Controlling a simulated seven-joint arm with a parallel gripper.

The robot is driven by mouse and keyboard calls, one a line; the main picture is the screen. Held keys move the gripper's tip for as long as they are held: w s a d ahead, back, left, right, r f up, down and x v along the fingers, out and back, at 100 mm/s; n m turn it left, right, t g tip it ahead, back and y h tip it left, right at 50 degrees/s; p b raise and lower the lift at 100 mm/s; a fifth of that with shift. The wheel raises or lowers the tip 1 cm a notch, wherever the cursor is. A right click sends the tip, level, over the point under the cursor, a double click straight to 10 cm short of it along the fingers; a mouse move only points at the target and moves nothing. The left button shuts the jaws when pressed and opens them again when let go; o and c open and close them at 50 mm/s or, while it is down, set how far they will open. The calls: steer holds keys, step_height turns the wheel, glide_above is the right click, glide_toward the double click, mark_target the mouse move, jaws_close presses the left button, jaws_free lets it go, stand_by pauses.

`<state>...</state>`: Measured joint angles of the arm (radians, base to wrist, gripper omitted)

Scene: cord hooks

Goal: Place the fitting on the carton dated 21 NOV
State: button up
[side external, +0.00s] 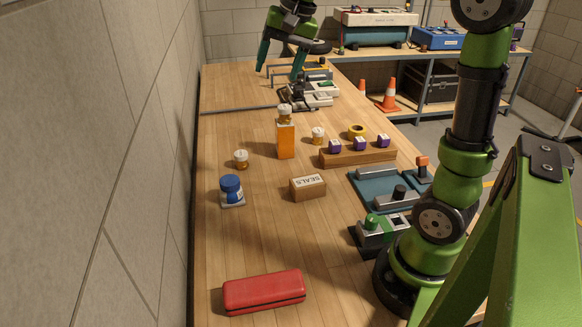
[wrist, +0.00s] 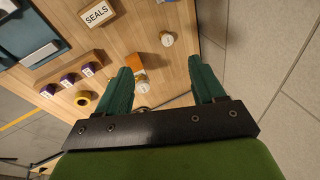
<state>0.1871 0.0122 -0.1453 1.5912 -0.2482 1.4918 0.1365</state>
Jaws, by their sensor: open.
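My gripper (side external: 279,75) is open and empty at the far end of the bench, above the surface. In the wrist view its two dark green fingers (wrist: 160,72) are spread apart. A tall orange carton (side external: 286,141) stands mid-bench, with a small white-topped piece (side external: 285,111) on top; the carton also shows in the wrist view (wrist: 138,62). Similar white-topped, gold-coloured pieces stand on the bench, one right of the carton (side external: 317,135) and one to its left (side external: 241,158). I cannot tell which thing is the fitting. No 21 NOV date is legible.
A wooden block (side external: 358,154) bears three purple cubes, with a yellow ring (side external: 357,130) behind. Fixtures line the right edge; a wall bounds the left.

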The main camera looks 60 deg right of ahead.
steer(key=s+a+f+n+t, duration=0.1)
steer(key=s+a+f+n, duration=0.2)
steer(key=s+a, duration=0.3)
steer(key=s+a+f+n+t+y, duration=0.1)
steer(key=s+a+f+n+t, duration=0.1)
steer(key=s+a+f, duration=0.3)
steer(key=s+a+n, duration=0.1)
steer(key=s+a, duration=0.1)
steer(key=s, duration=0.2)
steer(key=shift+n, duration=0.4)
